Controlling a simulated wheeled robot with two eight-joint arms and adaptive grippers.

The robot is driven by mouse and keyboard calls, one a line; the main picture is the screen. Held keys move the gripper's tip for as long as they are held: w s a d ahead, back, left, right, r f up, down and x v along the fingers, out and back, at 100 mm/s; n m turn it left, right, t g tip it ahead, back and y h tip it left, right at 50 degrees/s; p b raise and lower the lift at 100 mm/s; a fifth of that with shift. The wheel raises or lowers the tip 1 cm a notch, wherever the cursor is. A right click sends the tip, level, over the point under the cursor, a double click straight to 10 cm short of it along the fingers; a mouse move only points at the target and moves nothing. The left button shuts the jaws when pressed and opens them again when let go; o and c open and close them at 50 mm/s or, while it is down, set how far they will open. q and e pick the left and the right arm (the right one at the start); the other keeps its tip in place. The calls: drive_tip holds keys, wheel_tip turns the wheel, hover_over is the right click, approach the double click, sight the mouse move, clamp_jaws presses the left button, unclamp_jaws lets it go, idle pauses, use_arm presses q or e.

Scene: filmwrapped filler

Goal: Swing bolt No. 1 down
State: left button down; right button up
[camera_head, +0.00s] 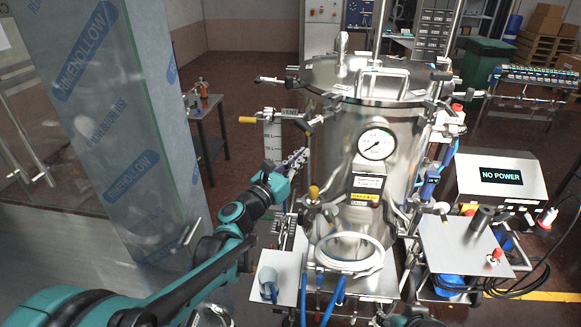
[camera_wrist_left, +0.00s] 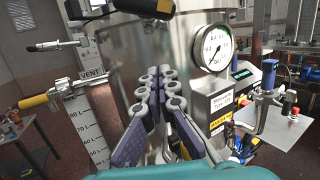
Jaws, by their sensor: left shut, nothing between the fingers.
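A steel vessel (camera_head: 345,150) with a clamped lid (camera_head: 370,85) stands in the middle. Bolts with knobs sit around the lid rim; one bolt (camera_head: 270,80) sticks out level at the left, and another (camera_head: 440,90) is at the right. I cannot read which is No. 1. In the left wrist view a metal rod (camera_wrist_left: 52,46) sticks out to the left near the top. My left gripper (camera_head: 300,157) is shut and empty, in front of the vessel's left side, below the lid. Its fingers (camera_wrist_left: 157,78) point up along the vessel wall.
A yellow-handled vent valve (camera_wrist_left: 38,101) and a level scale (camera_wrist_left: 84,125) are left of the fingers. A pressure gauge (camera_head: 377,144) is on the vessel front. A film-wrapped pillar (camera_head: 110,110) stands left of my arm. A "NO POWER" box (camera_head: 500,178) is at right.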

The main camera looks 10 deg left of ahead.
sight(314, 122)
use_arm(q)
drive_tip(key=w+r, duration=0.1)
drive_tip(key=w+d+r, duration=0.1)
drive_tip(key=r, duration=0.2)
drive_tip(key=shift+w+d+r, duration=0.15)
drive_tip(key=shift+w, duration=0.25)
drive_tip(key=shift+s+r, duration=0.1)
